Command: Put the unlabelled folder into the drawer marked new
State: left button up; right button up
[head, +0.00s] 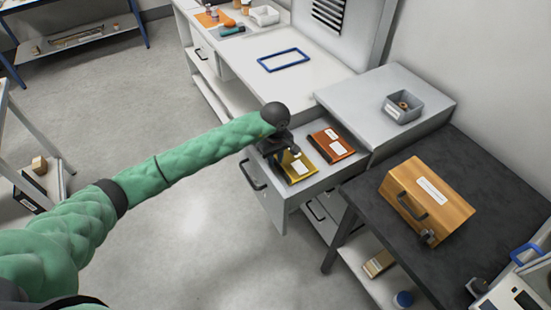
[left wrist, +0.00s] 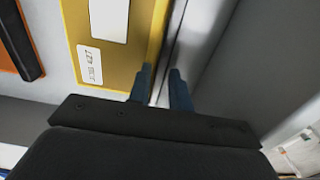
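A drawer (head: 318,182) stands pulled out of the grey cabinet, its front handle facing left. A yellow folder (head: 305,177) with white patches lies in it, and a red-brown folder (head: 340,146) with a white patch lies behind. The yellow folder fills the upper left wrist view (left wrist: 112,58); its small patch bears print too small to read. My left gripper (head: 293,152) is low at the yellow folder's far-left end. In the wrist view its two blue fingertips (left wrist: 161,76) are apart, near the folder's edge and a metal wall; contact is unclear. No "new" marking is legible. My right gripper is not in view.
A grey bin (head: 403,106) sits on the cabinet top. A wooden case (head: 430,200) with a handle stands on the dark table (head: 375,205) at right. A blue frame (head: 283,60) lies on the white bench behind. Open floor lies to the left.

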pick_arm(q)
jog(key=shift+o, duration=0.8)
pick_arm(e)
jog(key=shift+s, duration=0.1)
pick_arm(q)
jog(key=shift+r, duration=0.2)
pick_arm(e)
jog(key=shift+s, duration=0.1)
